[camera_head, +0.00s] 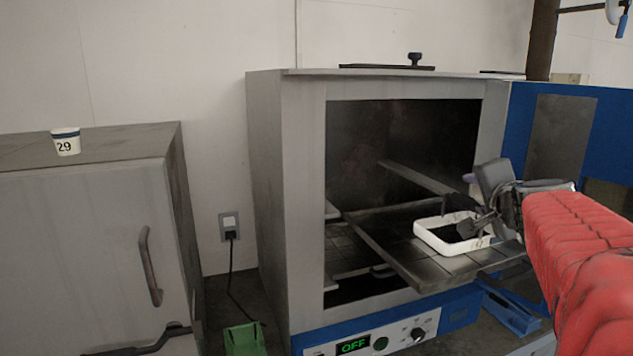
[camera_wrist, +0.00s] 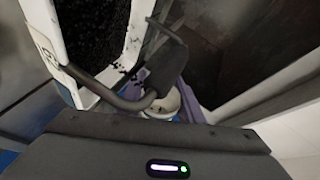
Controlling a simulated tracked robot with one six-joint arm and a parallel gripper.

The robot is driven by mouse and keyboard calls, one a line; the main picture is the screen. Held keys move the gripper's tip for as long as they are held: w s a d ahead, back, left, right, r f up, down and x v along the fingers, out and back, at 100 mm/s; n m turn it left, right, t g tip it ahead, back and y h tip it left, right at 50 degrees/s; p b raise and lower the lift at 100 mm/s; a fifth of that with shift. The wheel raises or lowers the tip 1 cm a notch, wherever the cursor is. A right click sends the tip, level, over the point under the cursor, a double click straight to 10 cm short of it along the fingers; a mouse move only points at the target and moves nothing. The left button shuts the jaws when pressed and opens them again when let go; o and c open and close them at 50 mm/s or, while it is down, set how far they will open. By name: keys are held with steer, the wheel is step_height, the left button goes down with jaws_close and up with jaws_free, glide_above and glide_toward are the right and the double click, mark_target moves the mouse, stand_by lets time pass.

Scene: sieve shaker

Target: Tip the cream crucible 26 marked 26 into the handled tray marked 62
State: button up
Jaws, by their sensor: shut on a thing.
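The white tray (camera_head: 425,238) sits on the pulled-out oven shelf, with black grains covering its floor. In the wrist view its white wall (camera_wrist: 52,28) carries a dark mark that I cannot read clearly. My gripper (camera_head: 472,212) is over the tray's right side and shut on a small cream vessel (camera_wrist: 164,104), probably the crucible. In the wrist view, the vessel shows only partly behind the dark gripper parts, with purple pieces beside it. Its number is hidden, and I cannot tell how far it tilts. Black grains lie near it and on the tray's rim.
The oven (camera_head: 265,200) stands open, its blue door (camera_head: 605,115) swung right. The shelf (camera_head: 390,250) juts out below the tray. A white cup marked 29 (camera_head: 66,146) stands on the grey cabinet (camera_head: 80,220) at left. A green object (camera_head: 244,340) lies low in front.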

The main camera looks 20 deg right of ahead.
steer(key=shift+d+m+y, duration=0.1)
steer(key=shift+m+y, duration=0.3)
steer(key=shift+d+r+m+g+y, duration=0.1)
steer(key=shift+m+g+y, duration=0.4)
steer(key=shift+m+y, duration=0.3)
steer(key=shift+m, duration=0.3)
steer(key=shift+r+m+g+y, duration=0.15)
steer(key=shift+m+g+y, duration=0.05)
steer(key=shift+m+y, duration=0.4)
steer(key=shift+r+m+g+y, duration=0.2)
steer(key=shift+m+y, duration=0.3)
steer(key=shift+y, duration=0.2)
steer(key=shift+m+y, duration=0.6)
steer(key=shift+y, duration=0.1)
steer(key=shift+r+m+y, duration=0.25)
steer(key=shift+m+y, duration=0.45)
